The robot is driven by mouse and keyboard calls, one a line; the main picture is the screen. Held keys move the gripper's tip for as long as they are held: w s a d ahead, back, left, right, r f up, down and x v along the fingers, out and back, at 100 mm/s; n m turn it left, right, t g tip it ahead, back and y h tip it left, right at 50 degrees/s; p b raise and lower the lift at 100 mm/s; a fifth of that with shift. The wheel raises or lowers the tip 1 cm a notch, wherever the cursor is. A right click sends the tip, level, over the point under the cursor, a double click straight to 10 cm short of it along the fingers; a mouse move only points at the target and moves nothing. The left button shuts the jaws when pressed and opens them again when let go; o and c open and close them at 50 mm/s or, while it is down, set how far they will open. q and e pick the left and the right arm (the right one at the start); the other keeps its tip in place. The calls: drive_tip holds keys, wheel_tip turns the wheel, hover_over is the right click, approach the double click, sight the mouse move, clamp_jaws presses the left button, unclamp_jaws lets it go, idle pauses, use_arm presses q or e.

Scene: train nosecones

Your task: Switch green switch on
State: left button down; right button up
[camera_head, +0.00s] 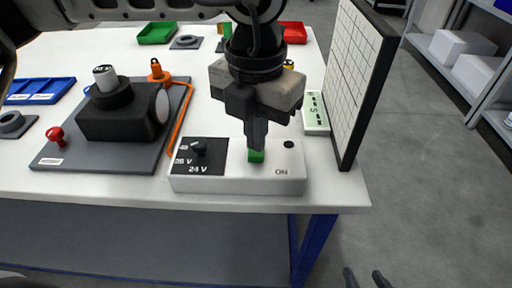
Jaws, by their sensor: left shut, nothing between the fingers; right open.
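The green switch (256,157) is a small green block on top of a white control box (237,186) at the front edge of the table. The box carries the print "ON" to the right of the switch. My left gripper (256,146) points down with its fingers shut and empty. Its fingertips are right at the green switch and hide part of it. I cannot tell whether they touch it. My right gripper (368,280) is open and empty at the bottom edge, off the table and over the floor.
A black rotary knob (199,148) sits on the box's left side. Left of it, a grey plate (80,160) bears a black device (125,115) with an orange cable. A white gridded panel (355,80) stands close on the right. Green and red bins lie at the back.

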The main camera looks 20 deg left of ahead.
sight(255, 155)
use_arm(q)
drive_tip(key=shift+f+b, duration=0.9)
idle(0.4)
drive_tip(key=shift+r+p, duration=1.85)
drive_tip(key=shift+r, duration=1.7)
